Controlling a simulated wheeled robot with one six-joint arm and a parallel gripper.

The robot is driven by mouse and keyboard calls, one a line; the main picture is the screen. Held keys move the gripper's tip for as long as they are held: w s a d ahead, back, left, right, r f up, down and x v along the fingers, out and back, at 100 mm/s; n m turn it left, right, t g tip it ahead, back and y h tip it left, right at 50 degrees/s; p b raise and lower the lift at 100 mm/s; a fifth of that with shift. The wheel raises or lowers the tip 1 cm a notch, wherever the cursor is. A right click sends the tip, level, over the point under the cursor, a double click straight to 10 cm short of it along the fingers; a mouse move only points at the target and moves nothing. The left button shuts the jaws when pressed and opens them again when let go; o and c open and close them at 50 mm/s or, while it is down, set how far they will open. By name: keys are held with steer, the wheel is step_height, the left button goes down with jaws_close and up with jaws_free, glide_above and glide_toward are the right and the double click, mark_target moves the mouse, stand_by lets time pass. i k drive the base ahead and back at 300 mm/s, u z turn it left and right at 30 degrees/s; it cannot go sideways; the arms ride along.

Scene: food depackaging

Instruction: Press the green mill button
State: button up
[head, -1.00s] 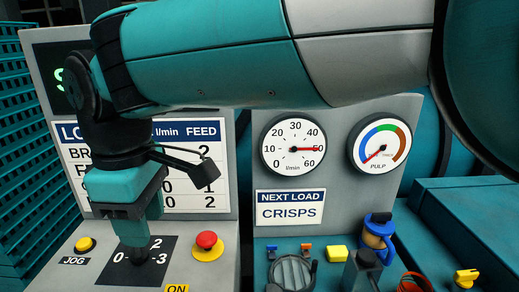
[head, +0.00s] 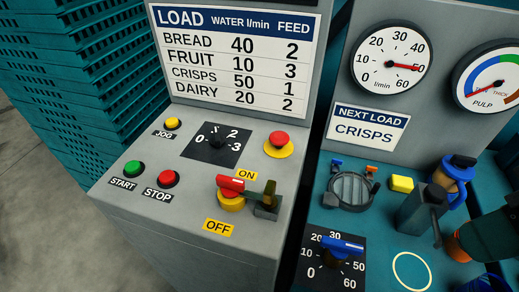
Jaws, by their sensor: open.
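The green button (head: 133,168) sits above a START label at the left front of the grey control panel (head: 185,210). It stands clear, and nothing touches it. A red button (head: 168,179) labelled STOP is just to its right. My gripper is not visible in the head view now, so where it is relative to the green button is not shown.
Behind the green button are a yellow JOG button (head: 172,124) and a black selector knob (head: 217,141). A red mushroom button (head: 279,140) and a red-handled switch (head: 231,186) are to the right. Teal crates (head: 90,60) are stacked at left.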

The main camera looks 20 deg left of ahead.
mark_target(132, 167)
steer(key=u, duration=1.4)
